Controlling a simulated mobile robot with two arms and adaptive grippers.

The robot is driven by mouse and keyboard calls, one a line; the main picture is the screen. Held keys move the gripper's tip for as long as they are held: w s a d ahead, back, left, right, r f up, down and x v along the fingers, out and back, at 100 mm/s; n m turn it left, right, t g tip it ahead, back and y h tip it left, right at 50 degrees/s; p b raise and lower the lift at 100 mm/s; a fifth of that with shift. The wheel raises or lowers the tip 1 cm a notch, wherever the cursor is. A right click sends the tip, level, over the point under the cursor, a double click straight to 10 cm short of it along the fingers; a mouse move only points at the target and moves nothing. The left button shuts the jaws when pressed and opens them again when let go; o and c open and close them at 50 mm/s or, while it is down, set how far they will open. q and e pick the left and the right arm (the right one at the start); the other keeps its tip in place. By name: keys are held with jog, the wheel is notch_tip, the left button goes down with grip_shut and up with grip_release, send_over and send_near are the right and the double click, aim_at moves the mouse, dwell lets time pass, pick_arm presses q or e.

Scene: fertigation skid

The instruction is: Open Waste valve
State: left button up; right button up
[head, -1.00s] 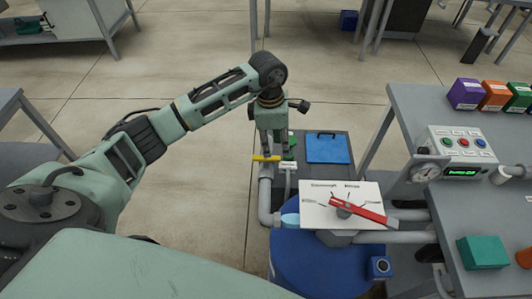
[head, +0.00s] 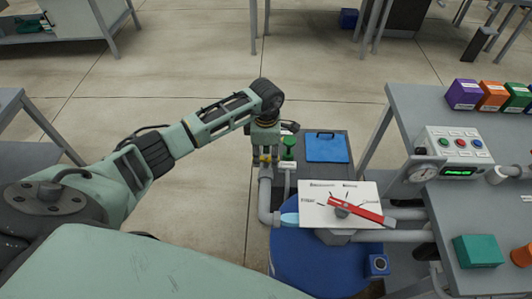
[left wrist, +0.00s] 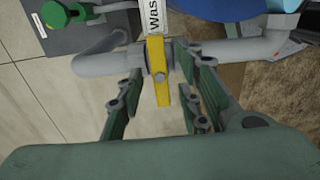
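The Waste valve has a yellow lever (left wrist: 158,72), lying across its grey pipe (left wrist: 240,50) in the left wrist view. A white label beside it (left wrist: 155,18) shows the letters "Was". My left gripper (left wrist: 162,82) is open, with one finger on each side of the lever; I see no clear contact. In the head view the left gripper (head: 265,159) is over the valve and hides most of the yellow lever. My right gripper is not in view.
A green valve handle (head: 289,146) stands just right of the gripper. A white panel (head: 318,205) with a red lever (head: 362,214) is nearer, above a blue drum (head: 320,262). A grey bench (head: 455,225) with a control box (head: 458,148) is at the right.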

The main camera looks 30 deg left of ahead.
pick_arm(q)
grip_shut()
jog(key=shift+n, duration=0.4)
jog(key=n+b, duration=0.1)
jog(key=n, duration=0.2)
jog(key=n+b, duration=0.1)
jog(key=n, duration=1.3)
jog(key=shift+r, duration=0.1)
jog(key=shift+n, duration=0.3)
